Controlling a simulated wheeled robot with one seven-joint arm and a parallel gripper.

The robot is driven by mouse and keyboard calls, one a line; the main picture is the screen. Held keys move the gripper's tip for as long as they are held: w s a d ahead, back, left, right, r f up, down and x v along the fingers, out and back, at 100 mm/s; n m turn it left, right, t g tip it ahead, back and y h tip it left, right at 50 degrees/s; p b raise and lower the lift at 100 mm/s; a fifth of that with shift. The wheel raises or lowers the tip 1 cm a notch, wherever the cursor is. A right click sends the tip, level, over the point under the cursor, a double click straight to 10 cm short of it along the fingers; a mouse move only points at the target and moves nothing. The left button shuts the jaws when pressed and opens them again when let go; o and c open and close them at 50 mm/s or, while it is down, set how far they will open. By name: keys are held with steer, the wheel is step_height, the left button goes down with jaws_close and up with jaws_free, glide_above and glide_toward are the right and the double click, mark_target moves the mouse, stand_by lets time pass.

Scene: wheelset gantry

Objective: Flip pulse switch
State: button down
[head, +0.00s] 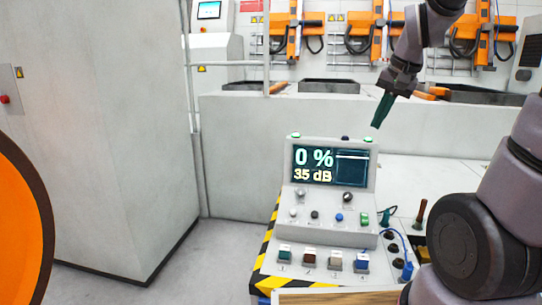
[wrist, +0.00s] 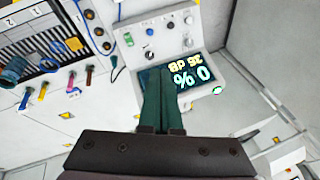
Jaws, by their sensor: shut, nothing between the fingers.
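The grey control console (head: 325,235) stands at the centre of the head view. Its screen (head: 329,166) reads 0 % and 35 dB. Its sloped face carries small knobs, a blue button (head: 339,217) and a green switch (head: 364,218). I cannot tell which control is the pulse switch. My gripper (head: 378,122) is shut and empty, its green fingers pointing down above the console's top right corner, apart from it. In the wrist view the shut fingers (wrist: 160,72) cover part of the screen (wrist: 202,76), and the green switch (wrist: 128,39) shows beyond them.
A row of coloured keys (head: 310,257) lies at the console's front. Cables and sockets (head: 392,242) are to its right. A grey wall block (head: 130,130) stands left, with open floor (head: 215,250) beside it. A low grey barrier (head: 260,130) and orange equipment are behind.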

steer(key=s+a+r+t, duration=0.1)
steer(key=s+r, duration=0.2)
steer(key=s, duration=0.3)
steer(key=s+a+r+n+t, duration=0.1)
steer(key=s+r, duration=0.2)
steer(key=s, duration=0.3)
steer(key=shift+s+a+n+t, duration=0.2)
steer(key=shift+s+n+t, duration=0.1)
steer(key=shift+s, duration=0.1)
steer(key=shift+w, duration=0.15)
steer(key=w+d+f+g, duration=0.3)
steer(key=w+d+f, duration=0.1)
steer(key=w+f, duration=0.85)
steer(key=w+d+f+n+h, duration=0.1)
steer(key=w+f, duration=0.3)
steer(key=f, duration=0.4)
steer(key=w+d+f+n+g+h, duration=0.1)
steer(key=w+d+f, duration=0.2)
steer(key=f, duration=0.5)
steer(key=shift+w+f, duration=0.25)
steer(key=shift+w, duration=0.6)
steer(key=shift+f, duration=0.1)
